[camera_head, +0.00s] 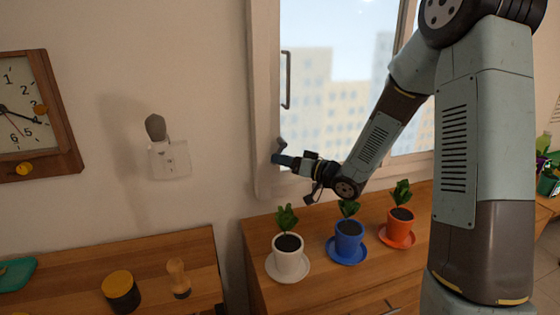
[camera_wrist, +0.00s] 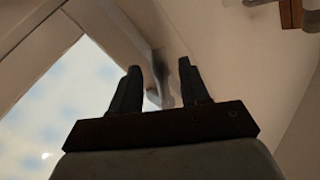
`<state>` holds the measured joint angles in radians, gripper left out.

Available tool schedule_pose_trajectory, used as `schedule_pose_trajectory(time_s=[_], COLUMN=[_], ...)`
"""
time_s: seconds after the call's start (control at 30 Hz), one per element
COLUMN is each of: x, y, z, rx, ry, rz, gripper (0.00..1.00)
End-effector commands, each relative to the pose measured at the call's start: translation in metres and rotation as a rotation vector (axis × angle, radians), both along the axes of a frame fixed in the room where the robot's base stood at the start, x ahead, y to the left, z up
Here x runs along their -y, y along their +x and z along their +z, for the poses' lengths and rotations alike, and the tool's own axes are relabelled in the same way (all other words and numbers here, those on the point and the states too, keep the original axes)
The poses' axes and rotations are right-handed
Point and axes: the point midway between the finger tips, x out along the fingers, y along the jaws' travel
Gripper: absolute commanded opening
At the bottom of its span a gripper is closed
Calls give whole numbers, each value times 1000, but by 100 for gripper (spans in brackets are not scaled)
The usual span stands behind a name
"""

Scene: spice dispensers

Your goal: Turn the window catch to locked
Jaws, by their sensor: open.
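The window catch (camera_head: 281,145) is a small grey lever low on the window's left frame, just below the long vertical handle. My gripper (camera_head: 287,160) is at the frame, right at the catch, and partly covers it. In the wrist view, my gripper (camera_wrist: 156,82) is open with its two dark fingers apart. The catch (camera_wrist: 161,68) shows as a grey bar between the fingers, with a gap on the right-hand side; whether a finger touches it on the left I cannot tell.
A wooden cabinet below the window holds a white pot (camera_head: 288,262), a blue pot (camera_head: 348,248) and an orange pot (camera_head: 400,230) beneath my arm. A window handle (camera_head: 287,80) is above the catch. A wall switch with a grey knob (camera_head: 170,160) and a clock (camera_head: 38,110) are left.

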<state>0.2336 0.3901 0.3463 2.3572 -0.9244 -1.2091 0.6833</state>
Motion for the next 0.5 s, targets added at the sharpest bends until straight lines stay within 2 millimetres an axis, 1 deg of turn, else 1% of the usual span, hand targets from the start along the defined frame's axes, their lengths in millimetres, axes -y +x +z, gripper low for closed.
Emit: schedule_pose_trajectory(time_s=[0.13, 0.37, 0.5], x=[-5, -5, -5], y=[4, 4, 4], z=[0, 0, 0], rx=[0, 0, 0], ry=[0, 0, 0], rz=[0, -1, -1], gripper=[45, 45, 34])
